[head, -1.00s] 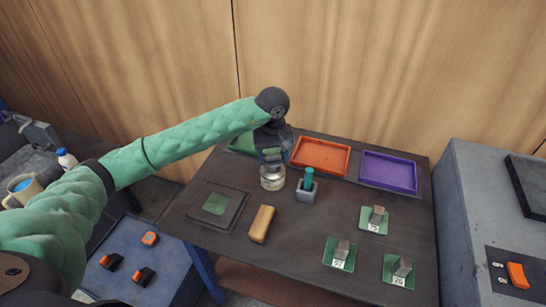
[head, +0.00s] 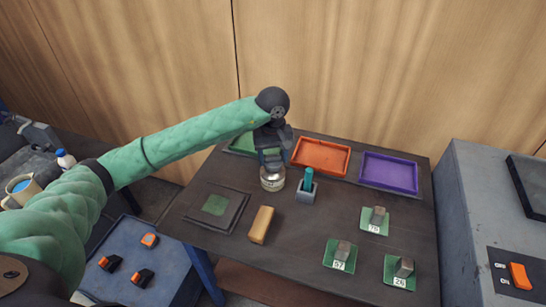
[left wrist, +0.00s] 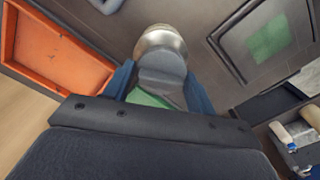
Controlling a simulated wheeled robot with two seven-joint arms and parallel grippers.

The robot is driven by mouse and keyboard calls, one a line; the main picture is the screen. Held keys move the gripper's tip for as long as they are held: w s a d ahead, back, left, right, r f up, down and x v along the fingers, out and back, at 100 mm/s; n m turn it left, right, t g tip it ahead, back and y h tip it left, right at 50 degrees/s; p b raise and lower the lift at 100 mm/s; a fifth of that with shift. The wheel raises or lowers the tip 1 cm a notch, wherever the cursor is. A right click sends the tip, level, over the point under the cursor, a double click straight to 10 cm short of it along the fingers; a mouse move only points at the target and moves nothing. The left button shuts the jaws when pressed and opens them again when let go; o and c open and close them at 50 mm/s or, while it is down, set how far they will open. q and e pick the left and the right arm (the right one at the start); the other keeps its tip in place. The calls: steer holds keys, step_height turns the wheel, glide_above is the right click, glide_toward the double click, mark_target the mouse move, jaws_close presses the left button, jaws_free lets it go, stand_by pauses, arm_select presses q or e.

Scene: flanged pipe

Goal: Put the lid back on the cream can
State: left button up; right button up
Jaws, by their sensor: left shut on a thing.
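The cream can (head: 272,181) stands on the dark bench, below my left gripper (head: 272,163). In the left wrist view the can's pale metallic rounded body (left wrist: 161,40) shows beyond the fingertips. My left gripper (left wrist: 160,88), with blue fingers, is shut on a grey rounded piece, which looks like the lid (left wrist: 160,74). The lid is over the can and overlaps its outline. I cannot tell whether the lid touches the rim. My right gripper is in neither view.
A grey holder with a teal object (head: 308,182) stands close right of the can. Orange (head: 321,155), purple (head: 389,171) and green (head: 243,144) trays line the back. A tan block (head: 261,224) and a dark square plate (head: 232,219) lie in front. Numbered green cards with metal blocks sit right.

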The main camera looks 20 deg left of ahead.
arm_select(q)
steer(key=b, duration=0.3)
steer(key=shift+f, duration=0.2)
stand_by(2.9)
stand_by(0.4)
steer(key=o, duration=1.4)
steer(key=shift+o, duration=0.2)
steer(key=shift+r, duration=3.5)
jaws_close()
